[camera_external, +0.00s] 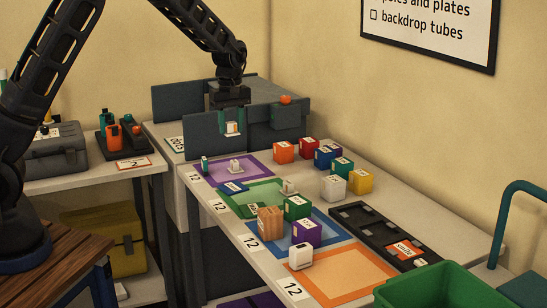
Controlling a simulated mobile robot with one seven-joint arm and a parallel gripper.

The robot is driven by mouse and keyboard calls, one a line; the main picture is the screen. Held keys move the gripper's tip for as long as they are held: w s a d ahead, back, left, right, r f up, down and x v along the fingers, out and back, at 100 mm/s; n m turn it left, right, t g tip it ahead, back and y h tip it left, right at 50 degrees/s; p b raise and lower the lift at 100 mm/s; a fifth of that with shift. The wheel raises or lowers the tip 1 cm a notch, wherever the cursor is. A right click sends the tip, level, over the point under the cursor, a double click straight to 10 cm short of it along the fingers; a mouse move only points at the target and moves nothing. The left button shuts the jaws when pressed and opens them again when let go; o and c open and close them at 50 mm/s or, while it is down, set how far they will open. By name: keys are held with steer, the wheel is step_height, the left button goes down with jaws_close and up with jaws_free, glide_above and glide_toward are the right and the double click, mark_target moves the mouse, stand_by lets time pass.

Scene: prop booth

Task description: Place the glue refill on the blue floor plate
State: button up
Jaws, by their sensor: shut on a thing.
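My gripper (231,120) hangs at the back of the long table, in front of the dark upright panels. It is shut on a small white item (232,128) held above the purple plate. The item is too small to identify surely as the glue refill. The blue floor plate (329,229) lies on the table nearer the camera, well below and right of my gripper. On or at its edges stand a green box (297,207), a purple box (306,233) and a brown block (270,221).
Purple (258,170), green (240,196) and orange (345,280) plates share the table. A white box (300,256) stands between the blue and orange plates. Several coloured boxes stand at the back right. A black tray (358,220) lies along the right edge; a green bin (430,290) is in front.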

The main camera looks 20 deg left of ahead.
mark_target(233, 187)
step_height(233, 187, down, 17)
steer(key=shift+r, duration=0.15)
stand_by(0.5)
steer(key=o, duration=1)
steer(key=shift+c, duration=0.2)
